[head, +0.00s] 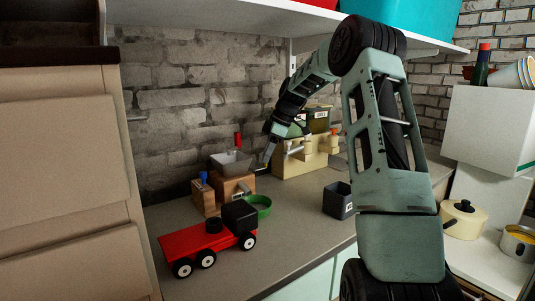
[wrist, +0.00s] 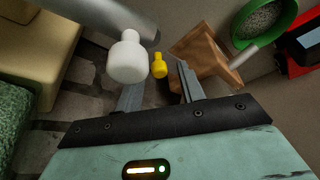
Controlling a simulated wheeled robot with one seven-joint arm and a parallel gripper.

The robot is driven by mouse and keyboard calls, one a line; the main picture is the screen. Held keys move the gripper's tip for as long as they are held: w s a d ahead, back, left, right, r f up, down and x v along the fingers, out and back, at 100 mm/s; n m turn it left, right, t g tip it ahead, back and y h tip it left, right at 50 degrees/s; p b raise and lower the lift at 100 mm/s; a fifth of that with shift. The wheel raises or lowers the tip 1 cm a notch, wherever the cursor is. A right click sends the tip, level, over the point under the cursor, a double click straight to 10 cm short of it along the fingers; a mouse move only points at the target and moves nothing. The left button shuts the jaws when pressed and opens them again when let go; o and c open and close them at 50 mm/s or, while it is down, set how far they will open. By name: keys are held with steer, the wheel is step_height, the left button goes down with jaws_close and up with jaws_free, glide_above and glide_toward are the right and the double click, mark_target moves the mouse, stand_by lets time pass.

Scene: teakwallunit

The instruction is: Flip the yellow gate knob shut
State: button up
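The yellow gate knob (wrist: 159,65) shows small in the wrist view, between my fingers in the picture and a little beyond their tips. I cannot make it out in the head view. My gripper (wrist: 158,78) is open, with its two grey fingers apart and nothing held between them. A larger white knob (wrist: 126,57) is nearer the camera and covers part of the left finger. In the head view my gripper (head: 266,157) points down just right of the brown wooden block (head: 234,188) under the grey hopper (head: 230,163). Whether a finger touches the yellow knob cannot be told.
A beige block unit (head: 300,162) stands close behind and right of my gripper. A green ring-shaped dish (head: 264,205) and a red toy truck (head: 205,247) are in front. A dark square cup (head: 338,201) stands to the right. A shelf (head: 240,17) hangs above the counter.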

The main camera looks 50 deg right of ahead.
steer(key=shift+f, duration=0.1)
jaws_close()
steer(key=shift+w+a, duration=0.2)
steer(key=shift+a, duration=0.45)
steer(key=shift+w+a, duration=0.15)
steer(key=shift+a, duration=0.45)
jaws_free()
steer(key=shift+a, duration=0.1)
steer(key=v, duration=1.2)
